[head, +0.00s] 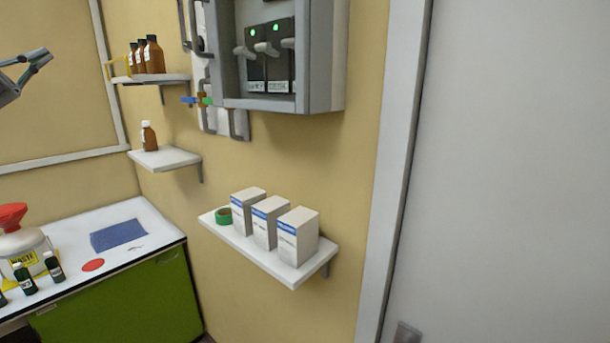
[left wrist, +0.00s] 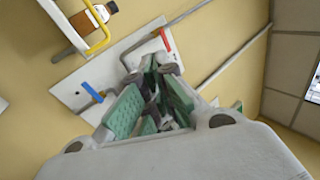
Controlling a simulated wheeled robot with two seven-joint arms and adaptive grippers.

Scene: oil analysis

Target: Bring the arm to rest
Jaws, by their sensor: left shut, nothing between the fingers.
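My left gripper (head: 36,60) shows at the far left edge of the head view, raised in the air in front of the wall, with nothing in it. In the left wrist view its green-padded fingers (left wrist: 150,100) are shut on nothing. Behind them in that view is a white wall panel (left wrist: 70,92) with a blue-handled and a red-handled valve. My right gripper is in neither view.
A white counter (head: 140,212) at lower left holds a waste container (head: 25,250), dark bottles and a blue cloth (head: 118,234). Wall shelves hold brown bottles (head: 153,55), a green tape roll (head: 223,216) and white boxes (head: 297,236). A grey cabinet (head: 325,55) hangs above.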

